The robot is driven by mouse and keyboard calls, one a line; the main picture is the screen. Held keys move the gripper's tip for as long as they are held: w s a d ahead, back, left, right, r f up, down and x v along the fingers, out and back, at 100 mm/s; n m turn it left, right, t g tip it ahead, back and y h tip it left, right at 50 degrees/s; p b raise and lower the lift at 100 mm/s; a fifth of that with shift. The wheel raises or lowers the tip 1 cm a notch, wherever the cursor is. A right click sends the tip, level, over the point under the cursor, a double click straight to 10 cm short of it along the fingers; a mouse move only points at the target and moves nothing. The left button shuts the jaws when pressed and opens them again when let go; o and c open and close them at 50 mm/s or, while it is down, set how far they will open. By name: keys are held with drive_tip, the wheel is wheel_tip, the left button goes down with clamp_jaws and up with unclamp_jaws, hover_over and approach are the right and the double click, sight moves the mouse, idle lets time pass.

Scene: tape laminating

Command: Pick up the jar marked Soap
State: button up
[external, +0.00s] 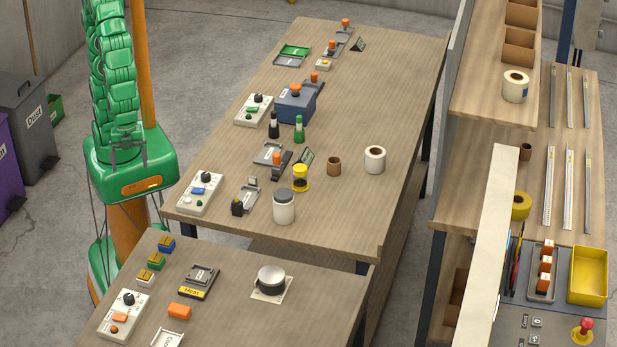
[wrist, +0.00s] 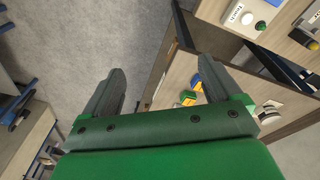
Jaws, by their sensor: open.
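A white jar with a grey lid (external: 284,208) stands upright near the front edge of the larger table (external: 335,225) in the external view. Its marking is too small to read, so I cannot confirm that it says Soap. My green arm is at the left of the external view, well apart from the jar. I cannot pick out the jar in the wrist view.
A white tape roll (external: 375,160) and a brown roll (external: 334,166) are to the jar's right. A control box (external: 200,194) and a small grey device (external: 245,200) are to its left. A lower front table (external: 235,320) holds a silver-lidded pot (external: 271,280). The larger table's right side is clear.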

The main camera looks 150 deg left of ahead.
drive_tip(key=w+d+n+t+h, duration=0.1)
drive_tip(key=w+d+n+t, duration=0.15)
drive_tip(key=w, duration=0.65)
drive_tip(key=w+a+f+n+t+y, duration=0.1)
drive_tip(key=w+a+n+t, duration=0.2)
drive_tip(key=w, duration=0.7)
drive_tip(key=w+a+n+t+y, duration=0.1)
drive_tip(key=w+a+n+t, duration=0.1)
drive_tip(key=w, duration=0.7)
drive_tip(key=n+g+y, duration=0.6)
drive_tip(key=n+y, duration=0.5)
drive_tip(key=y, duration=0.2)
approach(283, 204)
drive_tip(key=a+f, duration=0.1)
drive_tip(key=s+a+f, duration=0.1)
drive_tip(key=a, duration=0.1)
drive_tip(key=shift+s+f, duration=0.15)
drive_tip(key=shift+f, duration=0.2)
drive_tip(key=shift+s+a+f, duration=0.1)
drive_tip(key=shift+s+a, duration=0.15)
drive_tip(key=shift+a, duration=0.3)
drive_tip(key=shift+x, duration=0.95)
drive_tip(key=x, duration=0.4)
drive_tip(key=shift+s+d+f, duration=0.1)
drive_tip(key=shift+s+f, duration=0.05)
drive_tip(key=shift+f, duration=0.2)
drive_tip(key=shift+a+f, duration=0.2)
drive_tip(key=shift+a, duration=0.4)
